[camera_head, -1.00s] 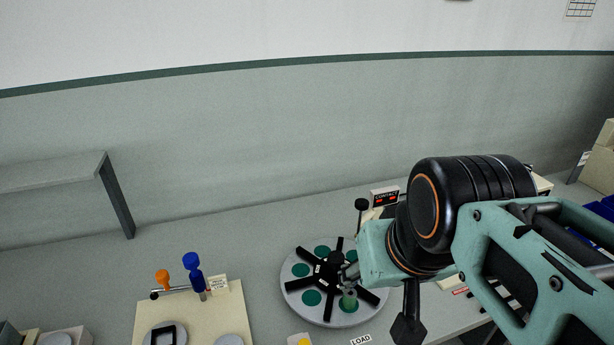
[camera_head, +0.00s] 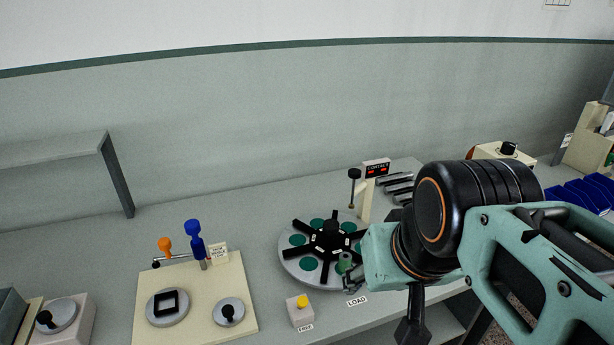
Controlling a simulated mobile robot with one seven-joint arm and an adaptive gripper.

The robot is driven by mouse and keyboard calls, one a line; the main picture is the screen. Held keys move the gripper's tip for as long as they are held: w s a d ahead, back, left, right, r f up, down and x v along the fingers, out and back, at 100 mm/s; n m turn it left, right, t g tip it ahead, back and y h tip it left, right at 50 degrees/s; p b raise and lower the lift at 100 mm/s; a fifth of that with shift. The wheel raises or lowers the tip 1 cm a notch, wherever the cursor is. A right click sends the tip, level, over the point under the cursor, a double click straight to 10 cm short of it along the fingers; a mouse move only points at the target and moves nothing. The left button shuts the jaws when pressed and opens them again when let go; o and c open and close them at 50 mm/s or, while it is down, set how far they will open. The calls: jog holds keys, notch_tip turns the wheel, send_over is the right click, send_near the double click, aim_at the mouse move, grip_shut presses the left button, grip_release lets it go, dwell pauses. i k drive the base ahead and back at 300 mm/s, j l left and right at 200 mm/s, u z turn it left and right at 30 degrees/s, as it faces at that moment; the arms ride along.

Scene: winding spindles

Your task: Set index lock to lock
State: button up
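A small cream box with a yellow top piece (camera_head: 301,302) stands at the bench's front, left of the LOAD label. The small label at its foot appears to read FREE, so I take it for the index lock. Just behind it is a round grey turntable (camera_head: 292,268) with green pads and a black spoked hub (camera_head: 332,241). My gripper (camera_head: 350,270) is at the turntable's right front edge, to the right of the box and apart from it. A greenish upright peg (camera_head: 345,261) shows beside it. My wrist hides most of the gripper, so its opening and any contact are unclear.
A cream board (camera_head: 240,300) with dials and blue and orange knobs lies left. A post with a red-lit CONTACT display (camera_head: 377,169) stands behind the turntable, near dark rods (camera_head: 396,186). Blue bins (camera_head: 580,196) are far right. The bench behind the board is clear.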

aim_at(302, 301)
jog(key=u, duration=0.5)
jog(key=k+u, duration=0.45)
jog(key=i+j, duration=0.25)
jog(key=k+l+u, duration=0.1)
jog(key=k+l, duration=0.1)
jog(key=k, duration=0.1)
